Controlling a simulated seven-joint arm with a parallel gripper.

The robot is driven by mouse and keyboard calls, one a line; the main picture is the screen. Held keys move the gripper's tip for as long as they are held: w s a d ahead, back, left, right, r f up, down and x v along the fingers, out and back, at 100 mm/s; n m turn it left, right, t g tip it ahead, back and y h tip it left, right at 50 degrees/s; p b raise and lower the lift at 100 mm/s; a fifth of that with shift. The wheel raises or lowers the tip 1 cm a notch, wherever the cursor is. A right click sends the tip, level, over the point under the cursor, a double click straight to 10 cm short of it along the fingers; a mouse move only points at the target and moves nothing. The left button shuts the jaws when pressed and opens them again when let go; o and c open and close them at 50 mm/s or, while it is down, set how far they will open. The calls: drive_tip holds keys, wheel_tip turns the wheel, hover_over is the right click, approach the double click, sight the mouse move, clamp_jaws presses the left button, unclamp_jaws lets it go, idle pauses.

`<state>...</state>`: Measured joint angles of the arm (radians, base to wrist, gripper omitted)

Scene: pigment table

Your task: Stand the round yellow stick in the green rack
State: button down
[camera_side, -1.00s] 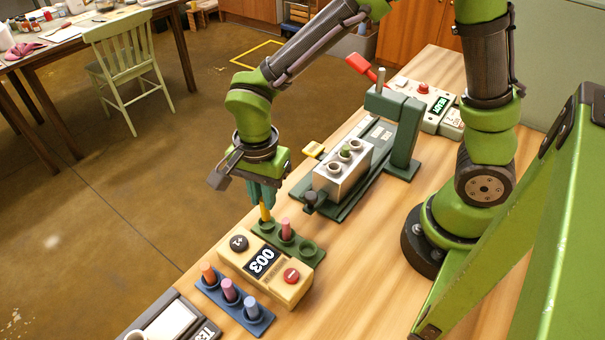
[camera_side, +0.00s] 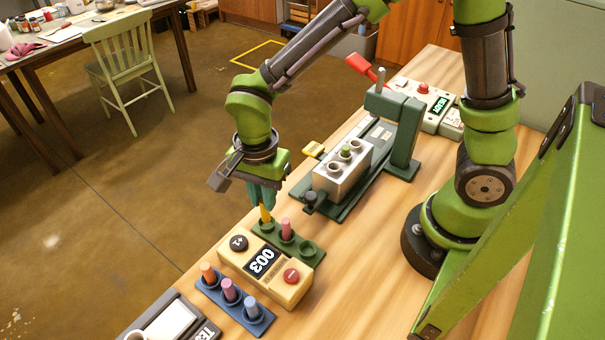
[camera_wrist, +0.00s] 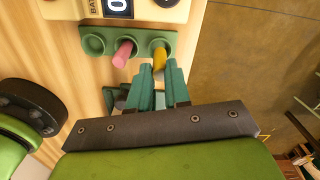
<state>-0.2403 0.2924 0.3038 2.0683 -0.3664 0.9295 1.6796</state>
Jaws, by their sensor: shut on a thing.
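The green rack (camera_side: 319,258) lies on the table behind the cream counter box. It has three round sockets in a row. The yellow stick (camera_side: 265,213) is nearly upright, with its lower end at the rack's left socket. My gripper (camera_side: 262,201) is shut on its upper part, just above the rack. In the wrist view, the fingers (camera_wrist: 164,83) close around the yellow stick (camera_wrist: 159,61) at the right-hand socket of the rack (camera_wrist: 95,43). How deep the stick sits is hidden. A pink stick (camera_side: 286,229) stands in the middle socket; the far socket is empty.
The cream box (camera_side: 232,266) with a "003" display and buttons stands directly in front of the rack. A green press with a grey block (camera_side: 333,184) stands behind. The table edge runs close on the left.

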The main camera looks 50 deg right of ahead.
drive_tip(key=shift+f, duration=0.2)
idle(0.5)
drive_tip(key=shift+f, duration=0.5)
drive_tip(key=shift+f, duration=0.1)
idle(0.4)
drive_tip(key=c, duration=1)
unclamp_jaws()
drive_tip(key=shift+r, duration=4.05)
